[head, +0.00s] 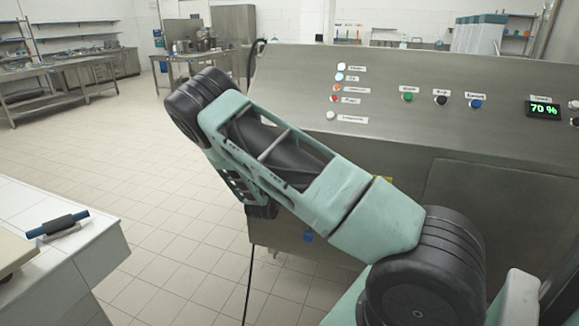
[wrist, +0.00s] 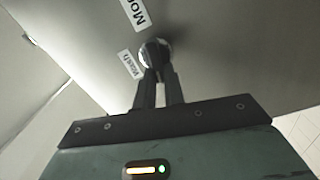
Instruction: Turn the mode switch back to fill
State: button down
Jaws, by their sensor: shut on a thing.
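The mode switch (wrist: 155,50) is a dark round knob with a bright rim on the grey metal panel, seen in the wrist view. My gripper (wrist: 157,72) is shut on it, with its two fingers close together at the knob. A label that seems to read "Wash" (wrist: 130,65) is just left of the knob. No gripper or mode switch shows in the head view.
In the head view the machine panel (head: 300,95) has a column of lamps (head: 339,77), a green button (head: 407,97), a black button (head: 441,100), a blue button (head: 476,104) and a display reading 70 % (head: 543,109). A white counter (head: 90,250) stands at left. Tiled floor lies between.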

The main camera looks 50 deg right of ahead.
jog(key=shift+f+n, duration=0.2)
jog(key=shift+n, duration=0.8)
jog(key=c, duration=1.5)
grip_release()
jog(key=shift+a, duration=0.1)
jog(key=b+v, duration=0.1)
jog(key=v, duration=1.6)
jog(key=shift+s+a+b, duration=0.15)
jog(key=shift+b, duration=0.25)
